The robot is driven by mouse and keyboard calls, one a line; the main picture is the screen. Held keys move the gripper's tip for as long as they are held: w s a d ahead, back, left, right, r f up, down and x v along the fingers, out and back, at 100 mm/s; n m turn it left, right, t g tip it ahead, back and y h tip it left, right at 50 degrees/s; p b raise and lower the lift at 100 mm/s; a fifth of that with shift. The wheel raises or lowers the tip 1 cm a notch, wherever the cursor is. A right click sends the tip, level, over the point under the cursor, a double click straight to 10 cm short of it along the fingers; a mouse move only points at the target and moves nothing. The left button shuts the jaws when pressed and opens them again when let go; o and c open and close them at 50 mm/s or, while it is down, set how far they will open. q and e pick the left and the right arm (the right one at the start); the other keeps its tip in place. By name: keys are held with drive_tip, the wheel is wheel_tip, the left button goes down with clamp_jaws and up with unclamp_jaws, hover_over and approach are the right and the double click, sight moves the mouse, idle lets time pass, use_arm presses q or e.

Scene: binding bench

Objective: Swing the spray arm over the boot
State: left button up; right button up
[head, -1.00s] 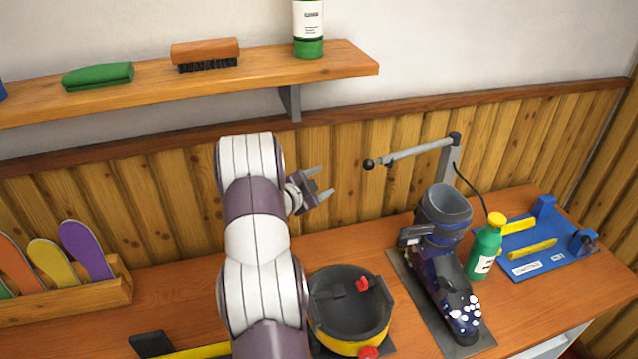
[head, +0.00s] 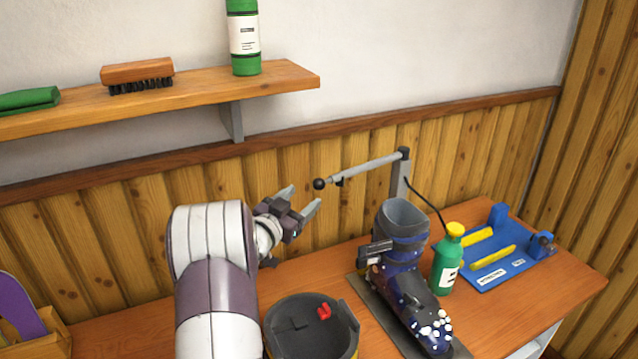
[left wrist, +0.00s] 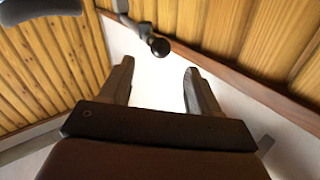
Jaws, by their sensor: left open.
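The spray arm (head: 362,168) is a grey bar on an upright post at the back of the bench. It points left and ends in a black ball knob (head: 319,184). The knob also shows at the top of the left wrist view (left wrist: 159,46). The boot (head: 402,267) stands upright on a grey plate, in front of the post; the bar is behind and above it, not over it. My left gripper (head: 300,201) is open and empty, just left of the knob and apart from it. My right gripper is not in view.
A green bottle with a yellow cap (head: 449,258) stands right of the boot. A blue fixture (head: 497,262) with yellow bars lies farther right. A round black and yellow tub (head: 312,325) is left of the boot. A shelf (head: 280,80) with a brush (head: 137,76) hangs above left.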

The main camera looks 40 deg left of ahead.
sight(317, 187)
use_arm(q)
drive_tip(key=w, duration=0.3)
drive_tip(key=w+p, duration=0.1)
drive_tip(key=w, duration=0.1)
drive_tip(key=w+a+p, duration=0.1)
drive_tip(key=w, duration=0.2)
drive_tip(key=shift+w, duration=0.35)
drive_tip(key=shift+d, duration=0.1)
